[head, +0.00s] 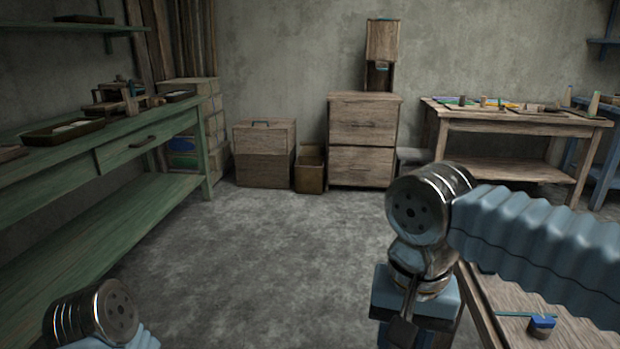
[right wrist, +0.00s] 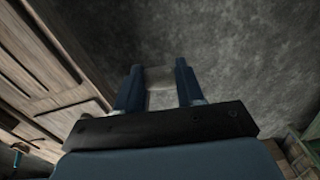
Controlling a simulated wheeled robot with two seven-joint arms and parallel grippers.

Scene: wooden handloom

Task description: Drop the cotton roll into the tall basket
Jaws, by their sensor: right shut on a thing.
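My right gripper (right wrist: 159,70) is shut on a pale, short roll, which I take to be the cotton roll (right wrist: 160,80), held between its two dark blue fingers. Below it the right wrist view shows grey floor, some way off. In the head view my right gripper (head: 402,328) points down beside the near table at the lower right; the roll cannot be made out there. Of my left arm only a wrist part shows at the lower left, and its fingers are out of view. I cannot make out a tall basket in either view.
A wooden table (head: 570,330) stands at the lower right, close to my right arm. A green bench (head: 110,205) runs along the left. A wooden chest (head: 264,155), an open brown bin (head: 310,172) and a drawer cabinet (head: 362,140) stand by the back wall. The middle floor is clear.

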